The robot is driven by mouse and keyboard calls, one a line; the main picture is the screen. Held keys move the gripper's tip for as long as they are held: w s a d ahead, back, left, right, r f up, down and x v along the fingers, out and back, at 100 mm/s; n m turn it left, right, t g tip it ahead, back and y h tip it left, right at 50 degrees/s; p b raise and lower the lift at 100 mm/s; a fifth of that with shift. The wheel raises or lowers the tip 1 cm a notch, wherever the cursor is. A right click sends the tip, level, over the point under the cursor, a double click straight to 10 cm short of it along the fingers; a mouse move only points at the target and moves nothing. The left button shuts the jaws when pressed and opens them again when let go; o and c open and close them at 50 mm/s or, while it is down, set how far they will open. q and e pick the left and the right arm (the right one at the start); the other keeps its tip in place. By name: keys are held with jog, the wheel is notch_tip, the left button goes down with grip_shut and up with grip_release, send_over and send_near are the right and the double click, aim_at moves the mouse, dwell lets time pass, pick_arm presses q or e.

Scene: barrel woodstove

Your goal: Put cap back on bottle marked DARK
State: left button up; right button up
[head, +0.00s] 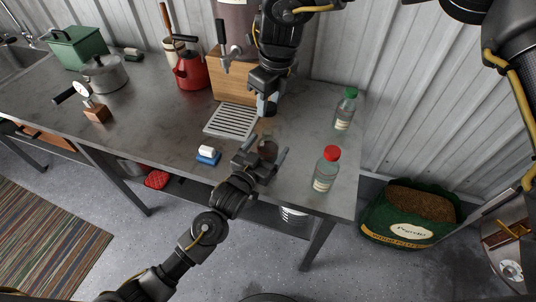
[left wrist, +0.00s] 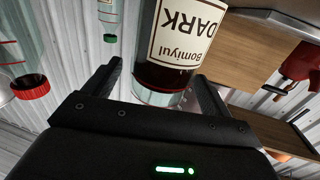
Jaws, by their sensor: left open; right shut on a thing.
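The bottle marked DARK (left wrist: 172,50) has a white label and dark brown contents, and shows upside down in the left wrist view. It stands between the spread fingers of my open left gripper (left wrist: 158,90). In the head view the dark bottle (head: 268,147) is on the counter by the front edge, at my left gripper (head: 264,162). Its mouth is not clear in either view. My right gripper (head: 268,84) is above and behind the bottle, shut on a small pale blue-grey thing (head: 266,104). I cannot tell for certain that this is the cap.
A red-capped bottle (head: 326,169) and a green-capped bottle (head: 345,109) stand to the right on the counter (head: 165,135). A metal drain grate (head: 231,121) and a blue-and-white block (head: 208,155) lie to the left. A wooden box (head: 232,88) and red kettle (head: 190,71) stand behind.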

pick_arm(q)
jog(key=shift+w+d, duration=0.2)
jog(key=shift+w, duration=0.05)
jog(key=c, duration=1.5)
jog(key=shift+o, duration=0.2)
pick_arm(e)
send_over(267, 130)
jog(key=shift+s+d+f, duration=0.1)
jog(key=shift+f, duration=1.15)
jog(key=shift+s+d+f, duration=0.1)
jog(key=shift+f, duration=1.1)
jog(key=shift+f, duration=0.1)
jog(key=shift+f, duration=0.8)
jog(key=shift+f, duration=0.6)
